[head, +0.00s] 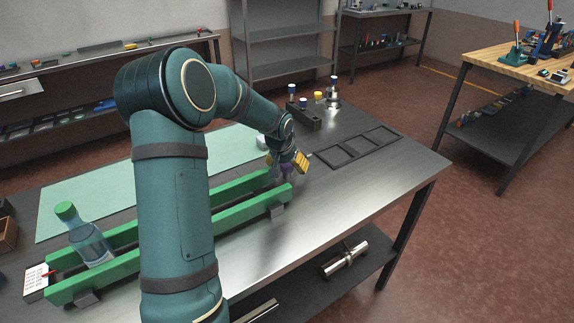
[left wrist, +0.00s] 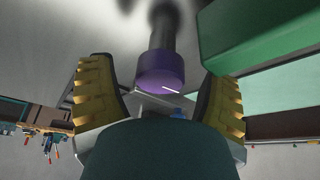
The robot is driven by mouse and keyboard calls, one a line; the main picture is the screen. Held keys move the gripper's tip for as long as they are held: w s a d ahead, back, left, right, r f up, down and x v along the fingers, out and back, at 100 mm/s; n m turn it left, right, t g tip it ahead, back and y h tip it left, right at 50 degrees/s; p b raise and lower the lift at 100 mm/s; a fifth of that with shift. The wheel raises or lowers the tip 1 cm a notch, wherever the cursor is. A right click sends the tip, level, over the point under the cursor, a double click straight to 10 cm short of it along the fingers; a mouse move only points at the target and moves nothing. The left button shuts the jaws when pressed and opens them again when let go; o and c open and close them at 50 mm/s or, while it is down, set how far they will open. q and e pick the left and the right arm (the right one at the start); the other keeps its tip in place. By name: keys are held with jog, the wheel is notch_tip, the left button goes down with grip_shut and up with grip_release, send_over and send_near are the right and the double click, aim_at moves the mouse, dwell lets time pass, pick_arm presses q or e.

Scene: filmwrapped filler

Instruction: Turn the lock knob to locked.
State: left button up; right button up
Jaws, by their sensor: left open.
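A purple round knob (left wrist: 161,72) with a white line on its face shows at the top middle of the left wrist view, on a dark shaft. In the head view the purple knob (head: 287,169) is small and partly hidden behind my gripper, by the far end of the green rails. My left gripper (head: 298,160) has yellow padded fingers. In the left wrist view its fingers (left wrist: 163,85) are spread wide, one on each side of the knob with gaps, apparently not touching it. Which position the white line marks is unclear. My right gripper is not in view.
Two green rails (head: 240,207) run along the metal table (head: 330,188); a green-capped bottle (head: 88,241) stands between them. A green mat (head: 95,190) lies behind. A black compartment tray (head: 358,147) and a dark block with small pegs (head: 303,112) sit on the far side.

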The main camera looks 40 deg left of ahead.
pick_arm(q)
jog(key=c, duration=1.2)
jog(key=shift+r+m+p, duration=0.15)
jog(key=shift+m+p, duration=0.35)
jog(key=shift+p, duration=0.25)
jog(key=shift+m+h, duration=0.3)
jog(key=o, duration=1.2)
jog(key=v, duration=1.1)
jog(key=shift+s+r, duration=0.3)
jog(key=shift+s, duration=0.05)
